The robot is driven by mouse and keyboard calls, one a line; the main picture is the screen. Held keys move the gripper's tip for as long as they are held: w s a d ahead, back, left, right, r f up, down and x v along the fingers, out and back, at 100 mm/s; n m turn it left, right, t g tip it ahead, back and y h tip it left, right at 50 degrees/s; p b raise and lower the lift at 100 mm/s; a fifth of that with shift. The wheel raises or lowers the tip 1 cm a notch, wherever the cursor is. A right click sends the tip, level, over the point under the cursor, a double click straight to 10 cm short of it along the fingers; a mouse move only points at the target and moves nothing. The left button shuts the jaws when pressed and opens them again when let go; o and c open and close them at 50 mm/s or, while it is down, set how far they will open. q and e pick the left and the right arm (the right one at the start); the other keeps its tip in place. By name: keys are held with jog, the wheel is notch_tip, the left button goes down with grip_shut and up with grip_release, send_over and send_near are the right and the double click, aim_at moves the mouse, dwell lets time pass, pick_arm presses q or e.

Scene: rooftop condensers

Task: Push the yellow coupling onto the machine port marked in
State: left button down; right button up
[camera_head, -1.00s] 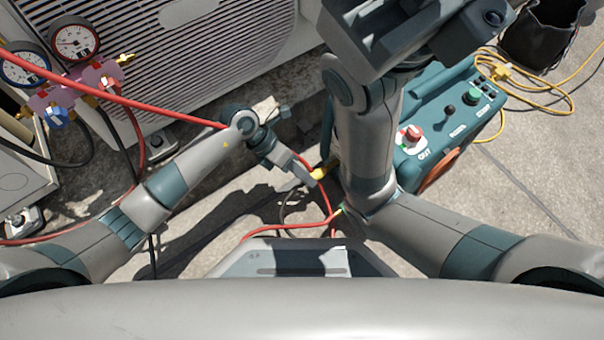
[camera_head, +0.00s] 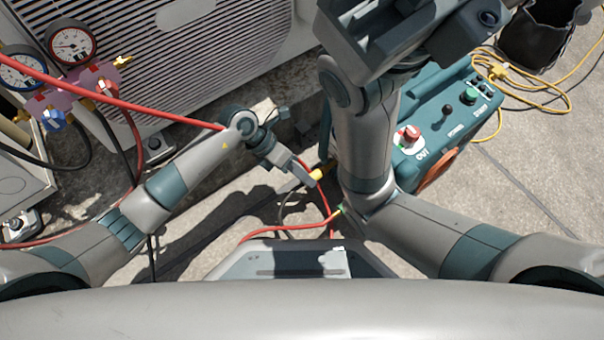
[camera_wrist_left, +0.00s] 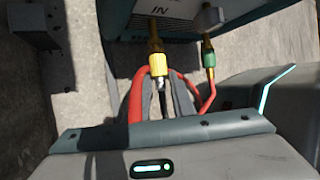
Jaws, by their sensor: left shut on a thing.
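The yellow coupling (camera_wrist_left: 157,66) is held between the fingers of my left gripper (camera_wrist_left: 160,92), which is shut on it. In the left wrist view its far end lines up with and seems to meet the brass port (camera_wrist_left: 153,30) under the IN mark on the machine. How far it sits on the port I cannot tell. In the head view the coupling (camera_head: 318,174) shows at the tip of my left gripper (camera_head: 308,180), beside the teal machine (camera_head: 440,110); my right arm hides the port. My right gripper's body is at the top, its fingertips not visible.
A second port with a green-collared fitting (camera_wrist_left: 209,58) and red hose is close on the right. A condenser (camera_head: 190,60) stands at the upper left. A yellow cord (camera_head: 550,95) lies at the right.

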pick_arm(q)
jog(key=shift+w+d, duration=0.25)
jog(key=shift+d, duration=0.05)
dwell(0.5)
jog(key=c, duration=1.4)
grip_release()
jog(key=shift+c, duration=0.2)
jog(key=shift+a, duration=0.1)
jog(key=s+a+p, duration=0.3)
jog(key=s+a, duration=0.1)
jog(key=a, duration=0.2)
jog(key=shift+s+p, duration=0.25)
jog(key=shift+p, duration=0.1)
jog(key=shift+d, duration=0.1)
